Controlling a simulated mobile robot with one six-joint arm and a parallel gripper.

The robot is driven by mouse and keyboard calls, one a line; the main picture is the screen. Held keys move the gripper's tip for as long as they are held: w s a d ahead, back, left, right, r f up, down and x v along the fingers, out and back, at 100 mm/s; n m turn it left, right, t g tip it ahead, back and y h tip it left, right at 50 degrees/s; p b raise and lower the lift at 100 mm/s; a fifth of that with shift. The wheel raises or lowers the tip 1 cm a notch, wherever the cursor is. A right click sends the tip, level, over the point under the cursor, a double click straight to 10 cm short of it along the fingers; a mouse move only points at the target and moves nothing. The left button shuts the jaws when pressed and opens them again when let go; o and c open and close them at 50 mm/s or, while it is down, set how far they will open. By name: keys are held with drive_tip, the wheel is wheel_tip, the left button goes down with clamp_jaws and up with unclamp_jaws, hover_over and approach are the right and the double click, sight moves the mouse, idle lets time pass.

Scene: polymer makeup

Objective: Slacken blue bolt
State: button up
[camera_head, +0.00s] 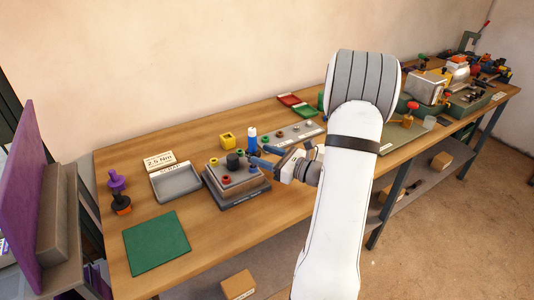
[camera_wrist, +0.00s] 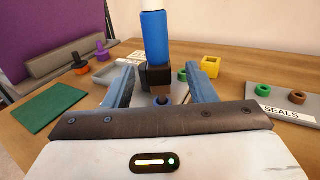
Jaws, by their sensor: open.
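A fixture block (camera_head: 238,186) on a dark base stands on the bench, with red, green and dark round pieces on top. A small blue piece, seemingly the blue bolt (camera_head: 253,168), is at its right edge, close to my gripper. In the wrist view the blue tool (camera_wrist: 155,38), with a black lower part, appears between my blue fingers. My gripper (camera_head: 257,156) is open; fingers show apart on both sides of the tool (camera_wrist: 158,82). I cannot tell whether they touch it.
A plate with rings (camera_head: 292,134) is behind my gripper. The right bench end is crowded. Bare wood shows in front of the block.

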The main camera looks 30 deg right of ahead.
drive_tip(key=p+x, duration=0.1)
drive_tip(key=x, duration=0.5)
drive_tip(key=shift+w+a+r, duration=0.1)
drive_tip(key=shift+w+a, duration=0.2)
drive_tip(key=shift+c, duration=0.5)
